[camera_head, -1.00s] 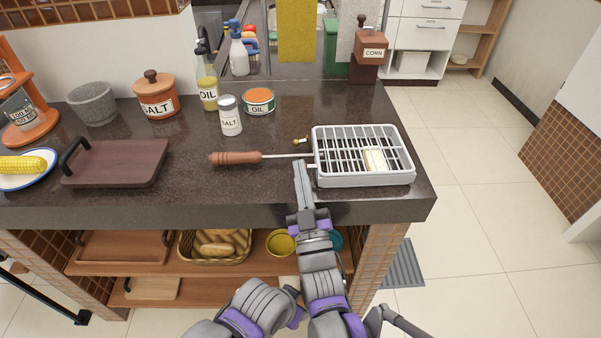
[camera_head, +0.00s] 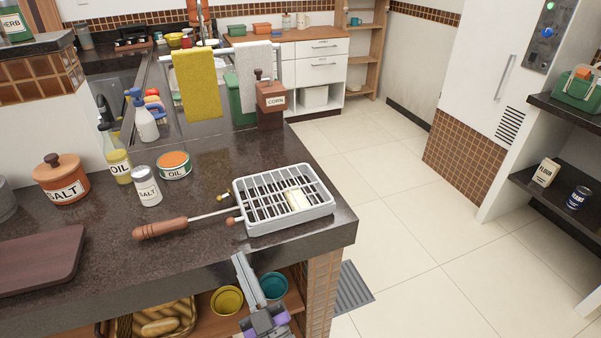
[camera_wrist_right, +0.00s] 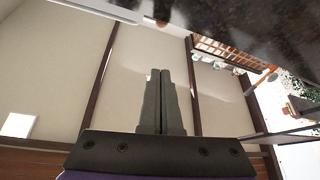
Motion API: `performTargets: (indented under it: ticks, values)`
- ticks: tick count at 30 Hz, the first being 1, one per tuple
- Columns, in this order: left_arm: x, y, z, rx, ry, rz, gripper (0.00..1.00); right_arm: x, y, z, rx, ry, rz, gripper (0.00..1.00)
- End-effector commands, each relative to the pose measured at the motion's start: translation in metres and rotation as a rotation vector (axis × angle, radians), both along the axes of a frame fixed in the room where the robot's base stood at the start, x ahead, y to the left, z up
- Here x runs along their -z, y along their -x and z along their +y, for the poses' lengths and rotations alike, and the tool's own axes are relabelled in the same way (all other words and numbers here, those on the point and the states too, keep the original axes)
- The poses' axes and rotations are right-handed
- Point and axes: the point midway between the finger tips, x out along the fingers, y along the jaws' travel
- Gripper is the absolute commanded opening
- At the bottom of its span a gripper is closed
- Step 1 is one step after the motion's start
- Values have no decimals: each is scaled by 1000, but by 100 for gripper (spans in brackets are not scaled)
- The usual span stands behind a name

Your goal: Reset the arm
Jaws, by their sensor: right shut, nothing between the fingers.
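My right gripper (camera_head: 246,268) is in front of the counter's front edge, at the bottom of the head view, pointing up toward the counter. In the right wrist view its two grey fingers (camera_wrist_right: 160,103) are pressed together with nothing between them. My left gripper is not in the head view. The grey grill basket (camera_head: 290,228) sits on the counter near its right corner, with a pale block (camera_head: 297,199) on its grate. Its wooden-handled rod (camera_head: 162,229) points left. The gripper is apart from the basket.
A brown tray (camera_head: 40,252) lies at left. Below are a yellow bowl (camera_head: 227,300) and teal bowl (camera_head: 273,285). Open floor (camera_head: 400,200) lies right.

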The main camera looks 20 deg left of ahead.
Motion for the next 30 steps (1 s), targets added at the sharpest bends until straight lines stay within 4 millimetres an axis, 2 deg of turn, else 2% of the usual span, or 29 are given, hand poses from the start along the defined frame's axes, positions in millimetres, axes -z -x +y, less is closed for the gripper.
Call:
performTargets:
  ticks: [4, 7, 8, 11, 14, 15, 18, 21, 24, 30]
  values:
    - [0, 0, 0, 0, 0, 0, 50, 2, -7, -6, 15, 17, 25, 0]
    - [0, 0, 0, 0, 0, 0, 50, 14, -29, -30, 65, 80, 122, 0]
    - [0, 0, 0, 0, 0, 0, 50, 20, -38, -42, 89, 105, 168, 0]
    - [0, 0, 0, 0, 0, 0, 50, 49, -64, -98, 191, 203, 375, 0]
    - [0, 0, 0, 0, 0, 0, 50, 83, -70, -166, 306, 285, 620, 0]
    - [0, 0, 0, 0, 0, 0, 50, 97, -66, -193, 351, 310, 721, 0]
    - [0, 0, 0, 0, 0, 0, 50, 128, -43, -255, 455, 350, 962, 0]
    - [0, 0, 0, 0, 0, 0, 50, 152, -9, -302, 538, 365, 1170, 0]
    - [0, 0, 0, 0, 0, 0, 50, 169, 28, -336, 605, 364, 1344, 0]
    - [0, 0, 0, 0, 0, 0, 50, 191, 105, -380, 710, 335, 1649, 0]
